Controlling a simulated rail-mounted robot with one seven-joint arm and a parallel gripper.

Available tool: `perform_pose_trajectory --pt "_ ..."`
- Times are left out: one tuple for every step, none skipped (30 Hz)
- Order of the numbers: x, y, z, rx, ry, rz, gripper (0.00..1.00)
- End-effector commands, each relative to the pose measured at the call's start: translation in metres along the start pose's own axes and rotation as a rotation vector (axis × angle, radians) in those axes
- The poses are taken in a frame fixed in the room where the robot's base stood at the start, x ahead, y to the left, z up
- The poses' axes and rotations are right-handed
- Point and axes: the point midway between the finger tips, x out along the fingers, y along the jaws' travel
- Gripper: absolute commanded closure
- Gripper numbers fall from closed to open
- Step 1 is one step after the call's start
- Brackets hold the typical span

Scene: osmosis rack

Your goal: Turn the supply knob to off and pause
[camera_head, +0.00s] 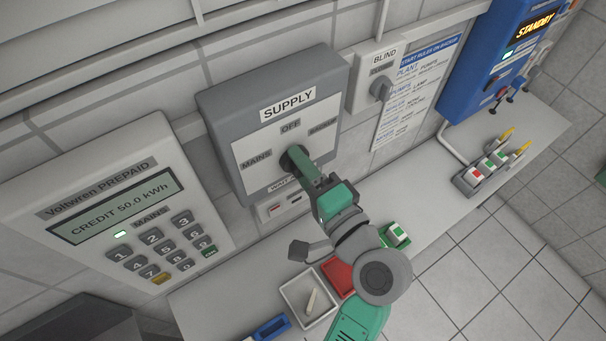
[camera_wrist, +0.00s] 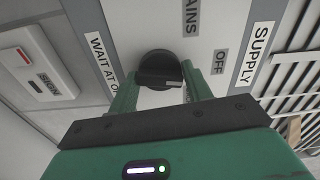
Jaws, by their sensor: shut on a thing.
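The supply knob (camera_wrist: 158,66) is dark and round with a raised grip bar. It sits on the white face of the grey SUPPLY box (camera_head: 225,105), below the OFF label (camera_head: 290,126) in the head view, with MAINS at left and another label at right. My gripper (camera_head: 300,163) reaches up to the box, and its green fingers stand on both sides of the knob, shut on it. The fingers cover much of the knob (camera_head: 288,154) in the head view. I cannot tell surely which label its pointer faces.
A BLIND switch (camera_head: 380,88) and a printed notice (camera_head: 415,95) are at right. A blue unit (camera_head: 495,60) reads STANDBY. Trays (camera_head: 297,312) and small blocks lie on the ledge below.

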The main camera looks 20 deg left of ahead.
Motion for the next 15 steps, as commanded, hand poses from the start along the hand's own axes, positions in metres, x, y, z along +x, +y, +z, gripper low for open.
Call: perform_pose_trajectory --pt "-0.0002 0.0031 0.0001 -0.029 0.001 -0.001 0.73" --pt "-0.0002 0.003 0.0001 -0.046 0.0 -0.001 0.73" --pt "-0.0002 0.0027 0.0002 -0.066 0.0 0.0 0.73" --pt "-0.0002 0.0026 0.0002 -0.081 0.0 0.0 0.73" --pt "-0.0002 0.0025 0.0002 -0.095 0.0 0.0 0.73" --pt "-0.0002 0.0023 0.0002 -0.11 0.0 0.0 0.73" --pt "-0.0001 0.0021 0.0002 -0.121 0.0 0.0 0.73" --pt "-0.0001 0.002 0.0002 -0.131 0.0 0.0 0.73" --pt "-0.0001 0.0017 0.0001 -0.143 0.0 0.0 0.73" --pt "-0.0001 0.0015 0.0001 -0.15 0.0 0.0 0.73" --pt "-0.0001 0.0013 0.0001 -0.157 0.0 0.0 0.73" --pt "0.0 0.001 0.0 -0.165 0.0 0.0 0.73" --pt "0.0 0.0008 0.0 -0.17 0.0 0.0 0.73" --pt "0.0 0.0006 0.0 -0.174 0.0 0.0 0.73" --pt "0.0 0.0004 0.0 -0.179 0.0 0.0 0.73"
